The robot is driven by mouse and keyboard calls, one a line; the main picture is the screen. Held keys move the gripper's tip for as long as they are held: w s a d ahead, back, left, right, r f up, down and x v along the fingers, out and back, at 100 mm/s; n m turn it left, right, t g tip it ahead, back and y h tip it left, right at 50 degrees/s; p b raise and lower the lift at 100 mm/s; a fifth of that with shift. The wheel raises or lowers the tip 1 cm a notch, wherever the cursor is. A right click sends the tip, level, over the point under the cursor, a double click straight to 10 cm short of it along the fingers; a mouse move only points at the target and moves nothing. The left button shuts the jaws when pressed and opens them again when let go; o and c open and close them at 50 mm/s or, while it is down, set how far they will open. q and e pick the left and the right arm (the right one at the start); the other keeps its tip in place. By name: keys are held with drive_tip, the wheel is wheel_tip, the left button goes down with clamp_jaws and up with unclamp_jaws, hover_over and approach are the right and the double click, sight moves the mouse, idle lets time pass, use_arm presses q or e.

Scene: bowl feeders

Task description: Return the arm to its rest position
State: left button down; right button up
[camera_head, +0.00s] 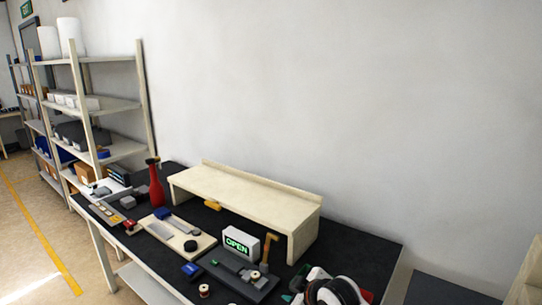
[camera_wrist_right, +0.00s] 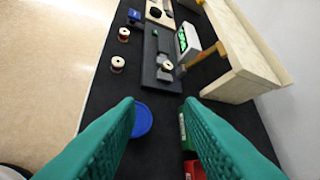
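My right gripper (camera_head: 304,285) is low in the head view, at the front right part of the dark-topped workbench (camera_head: 370,250), partly cut off by the frame. In the right wrist view its two teal fingers (camera_wrist_right: 159,102) stand well apart with nothing between their tips. A round blue piece (camera_wrist_right: 143,120) lies on the bench just past the left finger. A green item (camera_wrist_right: 182,130) and a red item (camera_wrist_right: 194,168) show partly beside the right finger. My left gripper is in neither view.
A pale wooden riser (camera_head: 245,190) stands along the wall. An OPEN sign (camera_head: 240,243), a hammer (camera_head: 267,247), a dark tray (camera_head: 235,272), spools (camera_head: 204,290) and a red bottle (camera_head: 156,185) occupy the bench. Shelving (camera_head: 100,103) stands at the left.

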drive_tip(key=s+d+f+m+g+h, duration=0.15)
drive_tip(key=s+f, duration=0.25)
drive_tip(key=s, duration=0.4)
drive_tip(key=s+d+f+m+g, duration=0.1)
drive_tip(key=s+d+f+m, duration=0.25)
drive_tip(key=s, duration=0.45)
drive_tip(key=s+d+f+m+g+h, duration=0.1)
drive_tip(key=s+d+m+h, duration=0.3)
drive_tip(key=s, duration=0.7)
drive_tip(key=s+d+f+m+g+y, duration=0.1)
drive_tip(key=s+d+m+g, duration=0.1)
drive_tip(key=s+d, duration=0.6)
drive_tip(key=s+a+f+g, duration=0.1)
drive_tip(key=s+f, duration=0.1)
drive_tip(key=f, duration=1.2)
drive_tip(key=s+a+f, duration=0.1)
drive_tip(key=s+f, duration=0.1)
drive_tip(key=f, duration=1.2)
drive_tip(key=s+d+f+n+g, duration=0.1)
drive_tip(key=s+d+f, duration=0.1)
drive_tip(key=s+f, duration=1.3)
drive_tip(key=shift+s+d+b, duration=0.35)
drive_tip(key=shift+b, duration=0.05)
